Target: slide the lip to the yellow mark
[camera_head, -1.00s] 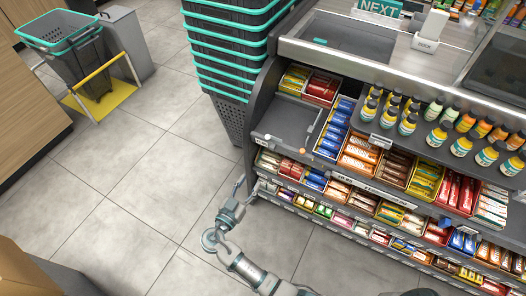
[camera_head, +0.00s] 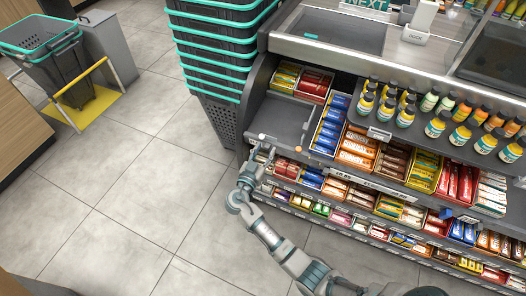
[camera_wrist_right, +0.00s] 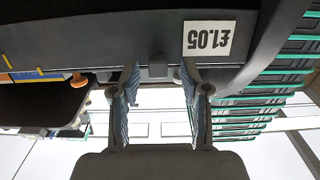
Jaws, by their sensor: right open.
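The lip (camera_wrist_right: 110,50) is a dark grey strip along the front of a shelf, with a small grey block (camera_wrist_right: 157,68) on it. In the head view its shelf bay (camera_head: 280,118) is mostly bare. My right gripper (camera_head: 263,155) is at the left end of this shelf front. In the right wrist view my right gripper (camera_wrist_right: 157,82) is open, its fingers on either side of the block, with gaps showing. Short yellow lines (camera_wrist_right: 38,72) show at the left of that view; I cannot tell which is the mark. My left gripper is not in view.
An orange knob (camera_head: 298,149) sticks out right of my right gripper. A price card (camera_wrist_right: 209,39) is beside the block. Stacked baskets (camera_head: 215,60) stand left of the counter. Candy boxes (camera_head: 355,150) fill the shelves to the right.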

